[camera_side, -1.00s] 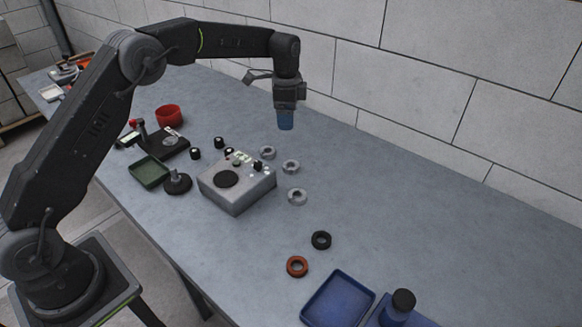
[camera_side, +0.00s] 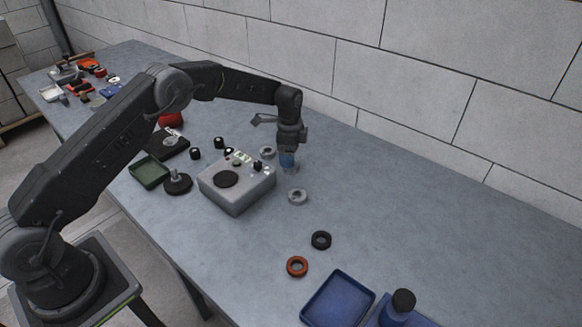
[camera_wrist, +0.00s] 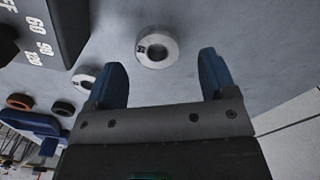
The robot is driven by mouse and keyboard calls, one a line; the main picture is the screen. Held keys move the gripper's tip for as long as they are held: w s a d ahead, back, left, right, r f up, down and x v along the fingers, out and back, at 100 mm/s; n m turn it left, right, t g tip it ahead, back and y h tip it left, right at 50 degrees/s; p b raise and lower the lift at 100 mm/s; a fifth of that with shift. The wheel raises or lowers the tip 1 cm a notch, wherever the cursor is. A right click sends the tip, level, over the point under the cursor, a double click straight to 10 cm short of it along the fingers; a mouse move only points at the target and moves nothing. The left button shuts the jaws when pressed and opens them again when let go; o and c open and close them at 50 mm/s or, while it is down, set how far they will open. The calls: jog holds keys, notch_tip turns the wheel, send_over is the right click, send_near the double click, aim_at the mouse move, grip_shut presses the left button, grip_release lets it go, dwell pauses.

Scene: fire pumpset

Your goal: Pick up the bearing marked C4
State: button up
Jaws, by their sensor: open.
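My gripper (camera_side: 288,163) is open and low over the table, right of the grey box. Its two blue fingers (camera_wrist: 163,72) are apart and empty in the wrist view. A pale grey bearing ring (camera_wrist: 171,45) lies flat ahead of the fingertips, across the gap between them. It carries a small dark mark that I cannot read surely. In the side view the gripper covers most of the middle grey ring. Another grey ring (camera_side: 303,198) lies nearer the front, also in the wrist view (camera_wrist: 77,82). A third grey ring (camera_side: 263,150) lies behind, left of the gripper.
The grey box (camera_side: 236,194) with dials stands close left of the gripper. A black ring (camera_side: 328,240) and an orange ring (camera_side: 304,268) lie in front, near a blue tray (camera_side: 310,317) and a dark-capped bottle (camera_side: 402,302). The table right of the gripper is clear.

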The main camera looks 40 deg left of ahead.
jog(key=f, duration=0.3)
jog(key=shift+s+d+f, duration=0.1)
jog(key=shift+s+f, duration=0.1)
jog(key=shift+f, duration=0.15)
jog(key=c, duration=1)
jog(key=shift+r, duration=0.1)
jog(key=shift+c, duration=0.6)
jog(key=shift+r, duration=0.1)
